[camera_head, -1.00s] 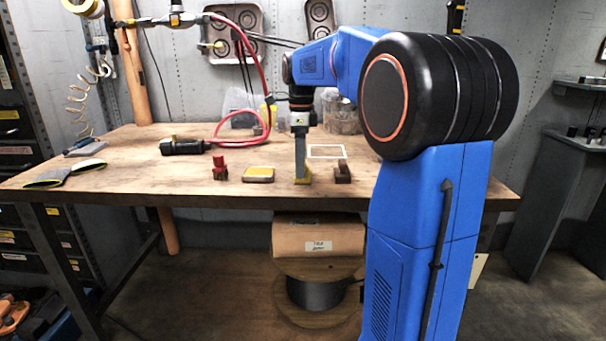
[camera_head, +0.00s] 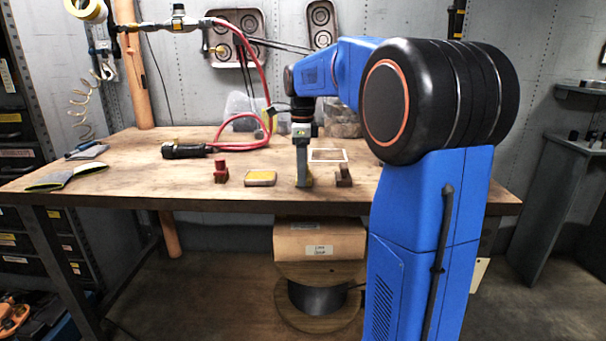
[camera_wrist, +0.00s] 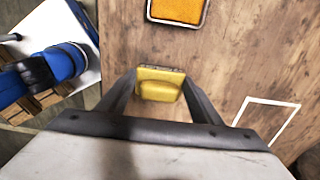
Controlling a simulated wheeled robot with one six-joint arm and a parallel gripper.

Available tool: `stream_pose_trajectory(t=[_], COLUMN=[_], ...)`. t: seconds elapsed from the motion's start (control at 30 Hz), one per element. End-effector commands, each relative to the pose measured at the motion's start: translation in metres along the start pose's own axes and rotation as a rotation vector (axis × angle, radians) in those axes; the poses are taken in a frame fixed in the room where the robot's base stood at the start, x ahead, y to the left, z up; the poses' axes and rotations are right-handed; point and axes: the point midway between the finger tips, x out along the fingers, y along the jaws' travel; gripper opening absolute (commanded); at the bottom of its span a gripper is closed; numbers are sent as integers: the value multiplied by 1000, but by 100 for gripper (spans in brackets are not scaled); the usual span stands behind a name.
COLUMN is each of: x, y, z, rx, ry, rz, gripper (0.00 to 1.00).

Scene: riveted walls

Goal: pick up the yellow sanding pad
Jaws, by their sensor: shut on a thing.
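The yellow sanding pad (camera_wrist: 160,84) is a small yellow block between the two fingers of my gripper (camera_wrist: 158,92) in the wrist view. My gripper is shut on it, with a finger at each side. In the head view my gripper (camera_head: 304,182) points straight down at the front part of the workbench.
An orange-yellow pad with a grey rim (camera_wrist: 178,10) lies left of my gripper in the head view (camera_head: 261,178). A red object (camera_head: 221,173) stands further left, a brown block (camera_head: 343,175) close right. A white outlined rectangle (camera_head: 327,155) lies behind on the workbench (camera_head: 130,160).

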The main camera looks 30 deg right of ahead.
Motion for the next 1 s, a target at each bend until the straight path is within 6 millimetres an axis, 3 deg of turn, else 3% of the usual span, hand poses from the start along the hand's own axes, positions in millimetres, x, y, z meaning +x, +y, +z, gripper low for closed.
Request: stream_pose_trajectory(t=[0.53, 0.7, 1.0], x=[-84, -96, -98], y=[-1, 0, 0], z=[0, 0, 0], rx=[0, 0, 0], ry=[-1, 0, 0], rz=[-3, -1, -1], gripper=[30, 30, 30])
